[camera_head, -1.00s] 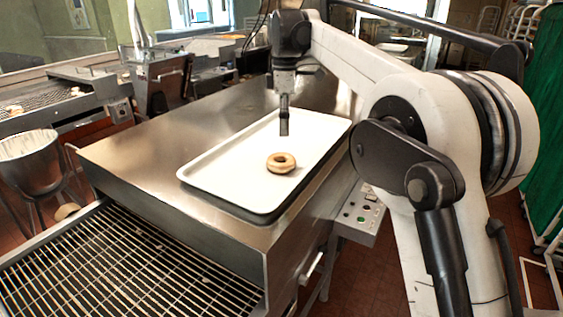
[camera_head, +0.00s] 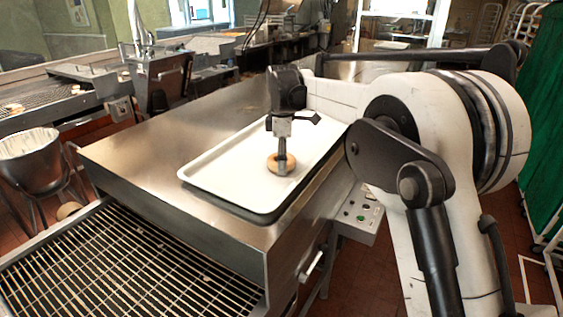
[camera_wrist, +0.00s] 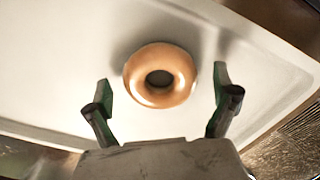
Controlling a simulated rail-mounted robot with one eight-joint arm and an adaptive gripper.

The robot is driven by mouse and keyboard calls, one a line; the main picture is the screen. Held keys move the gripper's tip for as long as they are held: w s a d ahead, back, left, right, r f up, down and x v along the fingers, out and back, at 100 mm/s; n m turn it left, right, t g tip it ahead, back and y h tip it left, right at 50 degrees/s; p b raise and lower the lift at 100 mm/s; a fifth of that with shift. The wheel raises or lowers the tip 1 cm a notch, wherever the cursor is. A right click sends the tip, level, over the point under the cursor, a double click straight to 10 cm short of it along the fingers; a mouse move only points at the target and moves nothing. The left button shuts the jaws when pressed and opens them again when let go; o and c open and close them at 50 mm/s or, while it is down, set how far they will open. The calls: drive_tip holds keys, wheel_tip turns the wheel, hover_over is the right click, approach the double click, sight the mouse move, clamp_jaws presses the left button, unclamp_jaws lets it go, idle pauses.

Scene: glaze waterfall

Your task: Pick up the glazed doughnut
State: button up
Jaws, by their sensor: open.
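The glazed doughnut (camera_head: 272,164) is a golden-brown ring lying flat on a white tray (camera_head: 222,178). In the wrist view the doughnut (camera_wrist: 160,75) is whole, with its hole showing. My gripper (camera_head: 282,168) points down above the doughnut in the head view and hides part of it. In the wrist view my gripper (camera_wrist: 163,92) is open, with one finger on each side of the doughnut and a gap at both sides. The head view does not show how high the fingertips are above the tray.
The tray lies on a flat steel surface (camera_head: 135,148). A wire grate (camera_head: 130,265) is at the lower left, below the steel top. A control panel (camera_head: 362,217) with buttons is at the right side. The rest of the tray is empty.

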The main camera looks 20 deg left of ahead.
drive_tip(key=shift+f, duration=0.2)
drive_tip(key=c, duration=1.3)
drive_tip(key=shift+o, duration=0.2)
drive_tip(key=shift+r, duration=0.45)
drive_tip(key=r, duration=0.3)
drive_tip(key=shift+s+a+r+b, duration=0.25)
drive_tip(key=shift+a+r+b, duration=0.05)
drive_tip(key=shift+b, duration=0.05)
drive_tip(key=s+a+r+b, duration=0.1)
drive_tip(key=s+a+r, duration=0.5)
drive_tip(key=s+a, duration=0.1)
drive_tip(key=shift+a+r, duration=0.3)
drive_tip(key=shift+a, duration=0.4)
